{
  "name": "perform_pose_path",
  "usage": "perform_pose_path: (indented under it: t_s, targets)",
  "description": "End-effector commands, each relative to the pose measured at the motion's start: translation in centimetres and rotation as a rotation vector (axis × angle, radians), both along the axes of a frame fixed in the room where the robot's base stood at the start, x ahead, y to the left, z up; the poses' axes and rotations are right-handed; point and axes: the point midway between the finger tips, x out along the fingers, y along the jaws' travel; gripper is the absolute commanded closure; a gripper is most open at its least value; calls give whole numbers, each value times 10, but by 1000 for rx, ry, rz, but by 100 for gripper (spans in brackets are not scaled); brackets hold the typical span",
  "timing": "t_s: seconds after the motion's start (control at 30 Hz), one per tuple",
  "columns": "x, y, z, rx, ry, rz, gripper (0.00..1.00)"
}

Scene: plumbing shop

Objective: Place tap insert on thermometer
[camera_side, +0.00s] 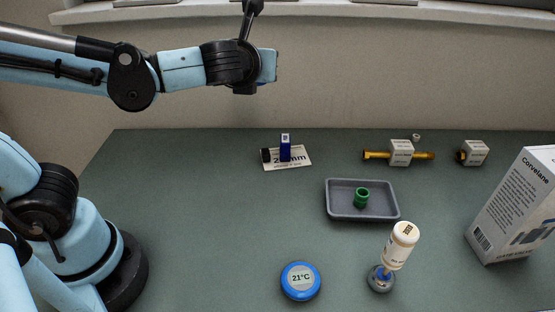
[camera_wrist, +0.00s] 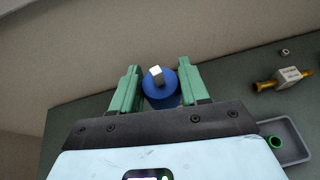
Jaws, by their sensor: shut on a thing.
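My gripper (camera_wrist: 158,88) shows in the wrist view, its green fingers shut on a blue round piece with a pale square stem, which looks like the tap insert (camera_wrist: 157,76). The thermometer (camera_side: 300,281) is a round blue disc with a white face reading 21°C, lying face up near the front of the table. The thermometer's face looks bare. It does not show in the wrist view.
A grey tray (camera_side: 334,212) holds a green ring (camera_side: 361,197). Right of the thermometer a white bottle (camera_side: 399,245) leans above a grey-and-blue base (camera_side: 381,281). Brass fittings (camera_side: 400,153), a labelled card (camera_side: 297,160) with a blue piece, and a tall box (camera_side: 515,208) stand around.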

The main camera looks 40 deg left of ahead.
Motion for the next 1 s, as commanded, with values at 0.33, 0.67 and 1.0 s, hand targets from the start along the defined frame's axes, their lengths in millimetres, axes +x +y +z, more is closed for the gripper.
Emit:
perform_pose_path:
  t_s: [0.33,0.67,1.0]
  targets:
    - [-2,-1,44,1,0,-278,90]
    - [-1,3,50,1,2,-295,91]
    - [13,87,12,0,0,117,91]
